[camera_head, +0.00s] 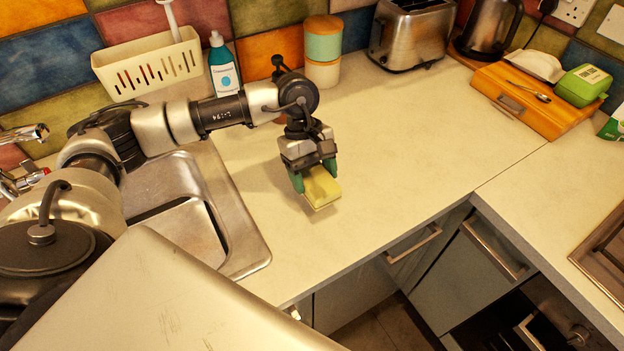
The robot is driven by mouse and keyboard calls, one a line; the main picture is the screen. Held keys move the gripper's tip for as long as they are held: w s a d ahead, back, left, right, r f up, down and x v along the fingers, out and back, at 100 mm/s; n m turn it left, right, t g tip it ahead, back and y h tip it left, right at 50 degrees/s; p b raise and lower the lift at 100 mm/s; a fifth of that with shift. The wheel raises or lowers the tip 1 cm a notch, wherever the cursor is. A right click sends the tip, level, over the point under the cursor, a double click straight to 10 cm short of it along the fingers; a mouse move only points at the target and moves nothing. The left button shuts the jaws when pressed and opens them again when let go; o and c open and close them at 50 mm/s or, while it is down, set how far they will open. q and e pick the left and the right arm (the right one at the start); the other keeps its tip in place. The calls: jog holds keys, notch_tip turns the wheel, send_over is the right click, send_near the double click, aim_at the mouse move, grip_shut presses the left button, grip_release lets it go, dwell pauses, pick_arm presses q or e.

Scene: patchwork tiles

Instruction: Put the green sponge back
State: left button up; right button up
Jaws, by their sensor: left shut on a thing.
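My left gripper (315,176) points down over the counter, right of the sink. Its green fingertips are shut on a sponge (321,189) whose visible face is pale yellow. The sponge is held at or just above the counter; I cannot tell if it touches. No other sponge shows clearly. My right gripper is not in view.
A steel sink (232,225) lies left of the gripper. A cream slotted caddy (150,66), a teal bottle (223,68), canisters (323,50) and a toaster (410,35) stand along the wall. A wooden box (535,98) is at the back right. The middle counter is clear.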

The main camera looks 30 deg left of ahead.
aim_at(312, 187)
pick_arm(q)
jog(key=shift+w+a+f, duration=0.25)
jog(key=shift+a+f, duration=0.1)
jog(key=shift+f, duration=0.05)
notch_tip(312, 187, down, 3)
jog(key=shift+p, duration=0.8)
jog(key=shift+f, duration=0.35)
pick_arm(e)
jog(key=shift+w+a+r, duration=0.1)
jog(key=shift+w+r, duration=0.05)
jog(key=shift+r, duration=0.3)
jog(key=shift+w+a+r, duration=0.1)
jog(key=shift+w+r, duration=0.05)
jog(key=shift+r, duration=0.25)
pick_arm(q)
jog(key=shift+f, duration=0.15)
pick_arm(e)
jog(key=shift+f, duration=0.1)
pick_arm(q)
jog(key=shift+f+b, duration=0.1)
jog(key=shift+b, duration=0.2)
jog(key=o, duration=0.8)
jog(key=shift+o, duration=0.2)
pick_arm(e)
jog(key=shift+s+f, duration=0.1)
